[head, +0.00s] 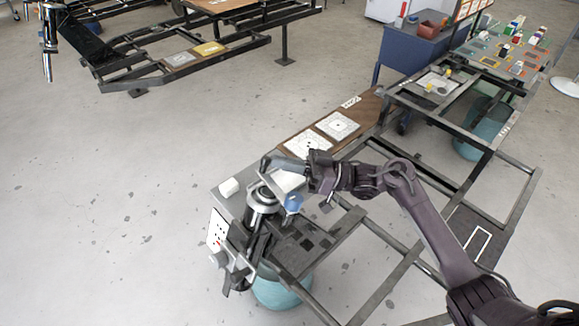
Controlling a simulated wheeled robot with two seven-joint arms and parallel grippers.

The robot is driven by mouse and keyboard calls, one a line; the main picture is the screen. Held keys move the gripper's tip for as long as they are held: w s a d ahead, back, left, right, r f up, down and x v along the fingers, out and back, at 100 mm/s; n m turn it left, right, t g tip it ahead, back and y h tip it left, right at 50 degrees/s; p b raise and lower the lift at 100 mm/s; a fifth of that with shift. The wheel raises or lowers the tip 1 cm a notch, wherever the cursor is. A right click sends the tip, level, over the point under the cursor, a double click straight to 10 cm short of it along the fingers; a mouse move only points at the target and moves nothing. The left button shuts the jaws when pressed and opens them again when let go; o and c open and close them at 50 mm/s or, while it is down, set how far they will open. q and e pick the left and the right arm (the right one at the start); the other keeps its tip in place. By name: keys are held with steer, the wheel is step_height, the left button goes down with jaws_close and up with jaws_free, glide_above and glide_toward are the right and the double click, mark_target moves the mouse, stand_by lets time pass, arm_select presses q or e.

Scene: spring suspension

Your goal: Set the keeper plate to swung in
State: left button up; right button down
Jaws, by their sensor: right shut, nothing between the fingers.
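The suspension unit (262,199), with a shiny round top, stands upright at the near end of a dark metal frame. A pale flat plate (288,182), which may be the keeper plate, lies beside its top, partly hidden by my right gripper. I cannot tell for certain whether it is swung in or out. My right gripper (268,164) is shut and empty, pointing left just above the unit and the pale plate. I cannot tell if it touches either. My left gripper is not in view.
A blue round part (293,202) sits right of the unit. A hole-marked white panel (217,230) is at the frame end. Patterned white cards (338,125) lie on a brown board behind. Floor at left is clear.

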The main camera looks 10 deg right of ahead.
steer(key=shift+s+x, duration=0.15)
steer(key=shift+x, duration=0.5)
steer(key=shift+s+x, duration=0.15)
steer(key=shift+x, duration=0.5)
steer(key=shift+s, duration=0.1)
